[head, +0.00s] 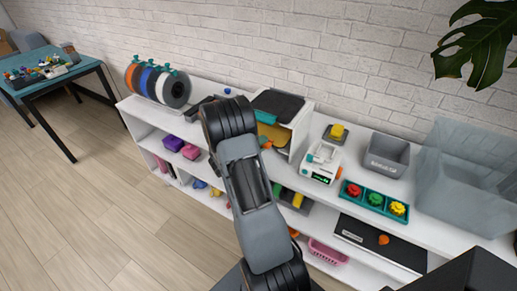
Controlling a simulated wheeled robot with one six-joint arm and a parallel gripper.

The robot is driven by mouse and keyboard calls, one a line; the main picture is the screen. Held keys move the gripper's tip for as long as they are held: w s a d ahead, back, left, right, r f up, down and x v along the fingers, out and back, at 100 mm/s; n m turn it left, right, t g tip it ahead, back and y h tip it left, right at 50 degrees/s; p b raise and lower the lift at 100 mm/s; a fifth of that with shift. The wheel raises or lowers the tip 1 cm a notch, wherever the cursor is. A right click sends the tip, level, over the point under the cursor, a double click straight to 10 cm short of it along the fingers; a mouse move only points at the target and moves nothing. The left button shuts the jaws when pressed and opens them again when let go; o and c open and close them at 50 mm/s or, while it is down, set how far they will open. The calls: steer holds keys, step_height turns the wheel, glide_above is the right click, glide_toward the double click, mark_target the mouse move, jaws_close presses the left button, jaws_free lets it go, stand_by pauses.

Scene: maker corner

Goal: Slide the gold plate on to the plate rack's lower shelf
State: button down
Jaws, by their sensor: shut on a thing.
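The plate rack (298,140) is a white open-fronted box on the counter, just right of my arm's black wrist. The gold plate (275,132) shows inside it, low down, with its left part behind my wrist. I cannot tell whether it rests on the lower shelf or is held above it. A small orange piece shows at its front edge. A teal piece shows above the gold plate, and a dark plate (278,104) lies on the rack's top. My gripper's fingers are hidden behind my wrist, so its hold is not visible.
Filament spools (172,88) stand at the counter's left end. Right of the rack are a small white device (321,162), a grey bin (387,155), a teal tray (374,201) of coloured knobs and a large clear bin (463,185). A brick wall is behind.

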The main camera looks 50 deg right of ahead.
steer(key=shift+w+d, duration=0.15)
steer(key=shift+d, duration=0.55)
steer(key=shift+d+f+b, duration=0.2)
steer(key=shift+f+b, duration=0.6)
steer(key=shift+f, duration=0.5)
jaws_free()
steer(key=shift+f, duration=0.35)
steer(key=shift+f, duration=0.3)
steer(key=shift+a+f, duration=0.15)
steer(key=shift+a, duration=0.1)
steer(key=shift+c, duration=0.5)
steer(key=shift+s+a+p, duration=0.3)
steer(key=shift+a+p, duration=0.05)
steer(key=shift+a, duration=0.75)
steer(key=shift+s+a+p, duration=0.35)
steer(key=shift+a+p, duration=0.05)
steer(key=shift+a, duration=0.75)
steer(key=shift+s+a+p, duration=0.3)
steer(key=shift+a+p, duration=0.05)
steer(key=shift+a, duration=0.75)
steer(key=shift+c, duration=0.2)
